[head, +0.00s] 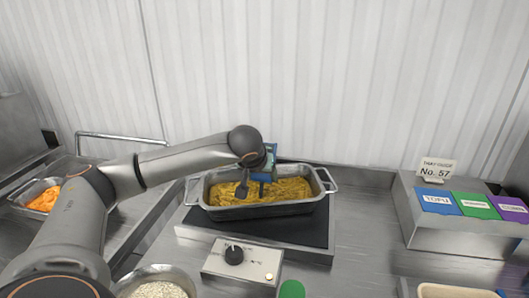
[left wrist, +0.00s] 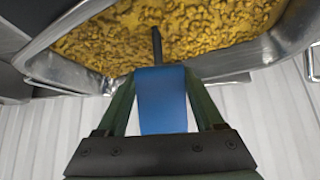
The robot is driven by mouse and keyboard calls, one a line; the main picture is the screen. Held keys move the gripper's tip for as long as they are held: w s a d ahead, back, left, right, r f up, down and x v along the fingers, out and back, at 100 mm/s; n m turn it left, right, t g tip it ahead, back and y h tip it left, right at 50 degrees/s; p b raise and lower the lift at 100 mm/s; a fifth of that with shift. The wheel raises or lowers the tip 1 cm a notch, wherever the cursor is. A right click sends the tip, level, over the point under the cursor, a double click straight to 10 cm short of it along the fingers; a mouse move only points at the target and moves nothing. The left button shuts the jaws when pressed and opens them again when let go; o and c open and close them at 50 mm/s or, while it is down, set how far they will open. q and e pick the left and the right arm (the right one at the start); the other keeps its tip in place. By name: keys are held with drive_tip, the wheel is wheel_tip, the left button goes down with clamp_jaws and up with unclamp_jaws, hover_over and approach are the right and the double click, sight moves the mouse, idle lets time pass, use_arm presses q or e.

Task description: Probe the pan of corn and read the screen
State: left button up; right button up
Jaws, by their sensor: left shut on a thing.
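The metal pan of corn (head: 328,181) stands on a dark-topped hot plate, filled with yellow corn (head: 285,190). My left gripper (head: 262,177) is over the pan, shut on a blue probe (left wrist: 163,98). In the left wrist view the probe's dark, thin spike (left wrist: 156,45) points at the corn and overlaps it; I cannot tell how deep its tip is. The probe's screen cannot be read in either view. My right gripper is not in view.
A bowl of pale grains (head: 160,290) is at the front left, and a tray of orange food (head: 42,200) at far left. A bin with coloured labels (head: 445,236) is on the right.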

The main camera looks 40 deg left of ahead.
use_arm(q)
wheel_tip(320, 180, up, 8)
drive_tip(key=p, duration=0.6)
wheel_tip(320, 180, up, 2)
drive_tip(key=shift+r+p, duration=0.15)
drive_tip(key=shift+p, duration=0.2)
drive_tip(key=shift+r, duration=0.95)
